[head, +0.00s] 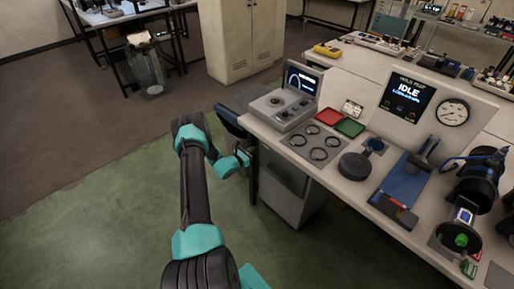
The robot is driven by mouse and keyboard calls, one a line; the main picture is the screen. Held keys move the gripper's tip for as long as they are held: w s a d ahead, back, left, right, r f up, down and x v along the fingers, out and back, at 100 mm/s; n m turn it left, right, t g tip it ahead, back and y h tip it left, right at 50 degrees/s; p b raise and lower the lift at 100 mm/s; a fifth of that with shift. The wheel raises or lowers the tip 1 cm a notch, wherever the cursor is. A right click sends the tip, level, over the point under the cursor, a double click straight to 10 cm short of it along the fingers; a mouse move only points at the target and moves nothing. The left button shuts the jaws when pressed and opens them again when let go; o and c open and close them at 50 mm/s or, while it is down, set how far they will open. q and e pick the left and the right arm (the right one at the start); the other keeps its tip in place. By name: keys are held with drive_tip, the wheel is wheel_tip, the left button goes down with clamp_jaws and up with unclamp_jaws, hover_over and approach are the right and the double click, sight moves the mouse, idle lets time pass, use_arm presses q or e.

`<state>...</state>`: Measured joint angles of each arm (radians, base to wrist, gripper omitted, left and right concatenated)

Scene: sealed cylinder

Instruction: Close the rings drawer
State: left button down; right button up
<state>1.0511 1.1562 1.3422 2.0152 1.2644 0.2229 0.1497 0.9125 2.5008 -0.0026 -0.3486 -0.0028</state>
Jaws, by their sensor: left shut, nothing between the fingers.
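A grey drawer cabinet (291,205) stands under the near left end of the bench. A dark drawer front (283,171) shows on its upper side; I cannot tell how far it is open. A dark blue part (229,121) juts out left of the bench, partly behind my arm; I cannot tell whether it belongs to a drawer. My left gripper (246,158), teal and dark, is shut and empty just left of the cabinet. I cannot tell whether it touches anything. My right gripper is not in view.
A grey plate with several rings (317,147) lies on the bench (338,192) above the cabinet. A grey console (283,106), red tray (329,116) and green tray (350,127) sit behind it. The green floor (110,210) left of my arm is clear.

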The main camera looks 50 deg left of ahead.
use_arm(q)
drive_tip(key=s, duration=0.8)
drive_tip(key=shift+s, duration=0.3)
drive_tip(key=shift+d, duration=0.15)
